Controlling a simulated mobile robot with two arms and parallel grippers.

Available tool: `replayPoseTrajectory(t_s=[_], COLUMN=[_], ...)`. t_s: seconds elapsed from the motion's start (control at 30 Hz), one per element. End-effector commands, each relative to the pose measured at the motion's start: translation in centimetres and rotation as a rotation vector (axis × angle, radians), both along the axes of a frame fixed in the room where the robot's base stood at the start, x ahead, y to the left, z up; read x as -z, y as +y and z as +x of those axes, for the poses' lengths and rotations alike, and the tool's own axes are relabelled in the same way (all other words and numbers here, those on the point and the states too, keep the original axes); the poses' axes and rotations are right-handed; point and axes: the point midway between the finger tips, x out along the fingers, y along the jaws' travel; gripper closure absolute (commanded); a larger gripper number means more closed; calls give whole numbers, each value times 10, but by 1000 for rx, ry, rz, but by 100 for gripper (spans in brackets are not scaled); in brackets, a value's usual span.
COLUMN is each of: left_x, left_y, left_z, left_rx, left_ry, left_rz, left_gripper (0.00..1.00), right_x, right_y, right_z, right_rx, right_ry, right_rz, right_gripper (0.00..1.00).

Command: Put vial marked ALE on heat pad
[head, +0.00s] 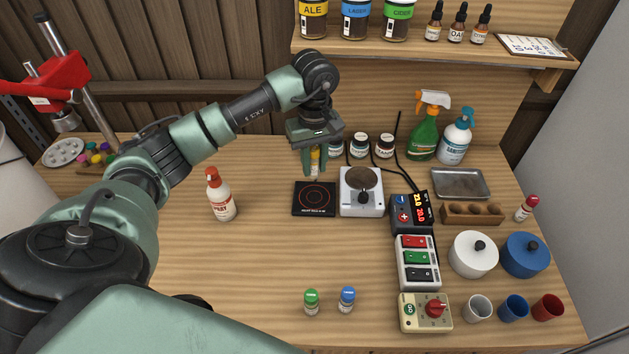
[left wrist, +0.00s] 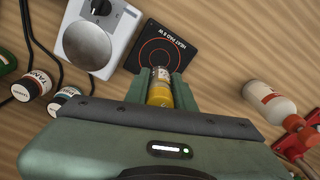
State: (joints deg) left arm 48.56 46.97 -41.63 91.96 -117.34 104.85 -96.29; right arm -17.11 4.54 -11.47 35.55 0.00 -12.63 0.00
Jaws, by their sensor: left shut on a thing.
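My left gripper (head: 314,172) is shut on a small vial with a yellow cap (head: 315,158). In the left wrist view the vial (left wrist: 160,92) sits upright between the two fingers, its yellow end toward the camera; its label is not readable. The heat pad (head: 314,199) is a flat black square with red rings on the table. The vial and fingers are at the pad's back edge in the head view, seemingly above it; the exact height is unclear. The heat pad also shows in the left wrist view (left wrist: 163,45). My right gripper is not in view.
A white hot plate (head: 361,192) stands right beside the pad, with small jars (head: 359,146) behind. A white bottle with a red cap (head: 221,196) stands to the left. Green-capped (head: 311,302) and blue-capped (head: 347,300) vials stand at the front.

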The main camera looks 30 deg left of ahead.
Motion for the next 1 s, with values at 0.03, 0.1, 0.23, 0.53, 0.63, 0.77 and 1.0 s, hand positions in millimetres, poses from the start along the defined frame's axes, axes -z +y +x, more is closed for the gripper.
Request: replayPoseTrajectory(t_s=[0.03,0.1,0.23,0.53,0.63,0.77,1.0], left_x=[9,20,32,66,76,77,81], left_y=[-1,-1,-1,-1,-1,-1,-1], left_z=[-1,-1,0,-1,0,0,0], left_rx=[0,1,1,0,2,2,2], left_ry=[5,3,-1,3,0,-2,-2], left_rz=[-3,-2,-2,-2,-1,0,0], left_gripper=[100,100,100,100,100,100,100], right_x=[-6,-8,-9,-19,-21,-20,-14], right_y=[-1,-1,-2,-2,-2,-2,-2], right_z=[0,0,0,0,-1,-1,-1], right_rx=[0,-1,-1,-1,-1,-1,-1], right_ry=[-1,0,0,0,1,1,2], right_rz=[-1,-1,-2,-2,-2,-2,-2], right_gripper=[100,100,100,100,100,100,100])
